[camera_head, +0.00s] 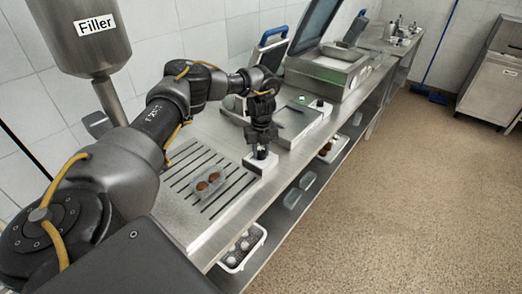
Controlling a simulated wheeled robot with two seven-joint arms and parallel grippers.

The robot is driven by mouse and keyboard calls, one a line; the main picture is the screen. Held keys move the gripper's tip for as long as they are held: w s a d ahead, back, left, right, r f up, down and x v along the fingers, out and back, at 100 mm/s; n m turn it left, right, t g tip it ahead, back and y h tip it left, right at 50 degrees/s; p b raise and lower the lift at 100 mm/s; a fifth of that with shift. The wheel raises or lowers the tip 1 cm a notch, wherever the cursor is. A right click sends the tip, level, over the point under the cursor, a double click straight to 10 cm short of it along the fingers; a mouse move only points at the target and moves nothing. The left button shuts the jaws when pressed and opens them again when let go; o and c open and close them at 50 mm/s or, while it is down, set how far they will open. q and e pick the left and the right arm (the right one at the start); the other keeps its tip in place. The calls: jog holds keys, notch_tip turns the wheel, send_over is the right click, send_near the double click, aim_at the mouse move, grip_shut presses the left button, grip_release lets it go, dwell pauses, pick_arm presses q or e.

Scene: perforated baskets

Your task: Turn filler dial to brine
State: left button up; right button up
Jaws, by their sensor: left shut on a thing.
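The filler (82,40) is a steel hopper labelled "Filler" at the top left. A small white control box (262,165) sits at the front edge of the steel counter, right of the slotted drain plate. My left gripper (261,153) points down at the top of this box and is shut on a dark dial there. The dial is mostly hidden by the fingers, so its setting cannot be read. My right gripper is not in view.
A clear tray with two brown round items (208,184) lies on the slotted plate (172,187). A second control box (319,108) and a chamber machine (325,72) stand farther along the counter. A white perforated basket (243,249) sits on the lower shelf.

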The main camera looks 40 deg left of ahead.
pick_arm(q)
jog(key=m, duration=0.3)
jog(key=shift+p, duration=0.35)
jog(key=m, duration=0.4)
jog(key=shift+m, duration=0.4)
jog(key=m, duration=0.9)
jog(key=shift+m+b, duration=0.3)
jog(key=shift+b, duration=0.05)
jog(key=shift+m, duration=0.3)
jog(key=o, duration=1)
